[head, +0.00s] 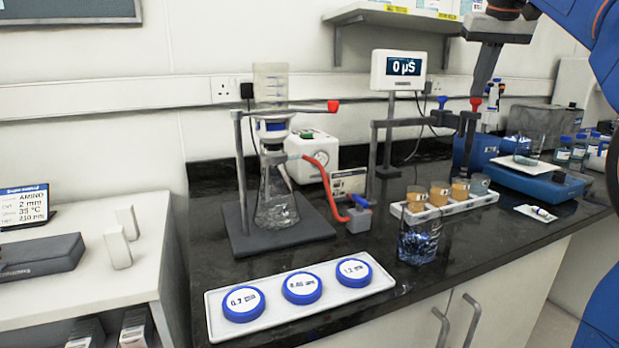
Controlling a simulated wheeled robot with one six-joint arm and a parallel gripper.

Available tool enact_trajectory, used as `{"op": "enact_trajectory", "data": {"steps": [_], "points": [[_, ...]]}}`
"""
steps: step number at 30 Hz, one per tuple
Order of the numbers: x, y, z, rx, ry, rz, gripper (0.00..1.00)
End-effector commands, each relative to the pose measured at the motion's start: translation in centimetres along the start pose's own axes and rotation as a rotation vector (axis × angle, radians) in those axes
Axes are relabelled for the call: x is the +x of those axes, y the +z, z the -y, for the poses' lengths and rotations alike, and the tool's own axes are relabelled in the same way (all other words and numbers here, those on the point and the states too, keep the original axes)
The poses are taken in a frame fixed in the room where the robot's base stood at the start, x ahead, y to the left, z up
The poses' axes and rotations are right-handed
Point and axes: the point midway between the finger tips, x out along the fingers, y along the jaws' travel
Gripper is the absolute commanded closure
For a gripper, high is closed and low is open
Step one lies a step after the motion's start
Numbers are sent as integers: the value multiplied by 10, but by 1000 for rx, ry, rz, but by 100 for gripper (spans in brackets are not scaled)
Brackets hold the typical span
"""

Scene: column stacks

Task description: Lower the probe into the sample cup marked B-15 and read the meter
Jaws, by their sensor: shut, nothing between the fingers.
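The meter (398,66) stands on a pole at the back and its display reads 0 µS. A dark grey probe stand (385,150) has an arm reaching right, with a blue knob and a red knob (476,103). The probe (463,150) hangs from its end, above or behind the sample cups; I cannot tell whether its tip is inside one. Several sample cups (439,194), mostly amber, sit in a white rack (478,201). Their marks are too small to read, so B-15 cannot be picked out. My gripper (478,94) is shut and empty, pointing down close to the red knob.
A glass beaker (417,243) stands in front of the rack. A filter flask (276,200) with a red hose stands left. A white tray (378,289) with blue-rimmed discs lies in front. A blue balance (535,178) is at right.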

Motion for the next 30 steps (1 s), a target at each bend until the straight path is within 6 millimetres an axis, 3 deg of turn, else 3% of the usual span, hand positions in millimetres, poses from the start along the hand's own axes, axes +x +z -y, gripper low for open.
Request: {"op": "enact_trajectory", "data": {"steps": [30], "points": [[30,13,0,0,0,2,100]]}}
